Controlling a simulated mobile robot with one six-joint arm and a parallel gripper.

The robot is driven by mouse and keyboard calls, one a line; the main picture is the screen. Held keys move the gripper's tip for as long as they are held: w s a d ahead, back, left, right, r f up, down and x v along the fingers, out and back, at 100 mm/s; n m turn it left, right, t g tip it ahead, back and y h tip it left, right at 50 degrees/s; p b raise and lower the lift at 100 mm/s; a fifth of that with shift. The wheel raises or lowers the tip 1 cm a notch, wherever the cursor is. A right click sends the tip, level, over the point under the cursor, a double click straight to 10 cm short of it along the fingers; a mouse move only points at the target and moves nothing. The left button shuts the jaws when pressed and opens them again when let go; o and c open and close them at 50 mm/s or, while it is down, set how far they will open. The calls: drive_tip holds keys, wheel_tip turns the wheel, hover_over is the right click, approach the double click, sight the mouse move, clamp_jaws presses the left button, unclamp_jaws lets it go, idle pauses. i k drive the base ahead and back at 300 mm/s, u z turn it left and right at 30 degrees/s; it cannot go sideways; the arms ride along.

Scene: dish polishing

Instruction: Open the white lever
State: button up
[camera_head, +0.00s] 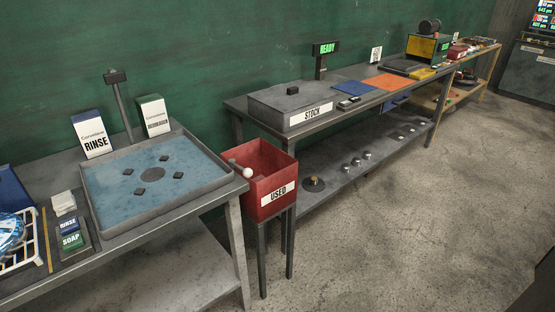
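A white round knob (247,172) on a short pale rod shows at the right edge of the blue-topped basin (130,215), in front of the red bin marked USED. It looks like the white lever. The rod runs up and left from the knob toward the basin's back right corner. Where it is mounted is too small to tell. My gripper is not in view.
The red USED bin (270,203) stands on a dark stand between two grey benches. The right bench holds a grey STOCK box (272,100), and blue and orange mats (387,81). RINSE (92,135) and other boxes stand behind the basin. The concrete floor (400,220) at right is clear.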

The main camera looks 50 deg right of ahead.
sight(247, 172)
drive_tip(key=u, duration=0.35)
drive_tip(key=k, duration=0.15)
drive_tip(key=z, duration=1.75)
drive_tip(key=k, duration=0.9)
drive_tip(key=u, duration=0.15)
drive_tip(key=i, duration=0.75)
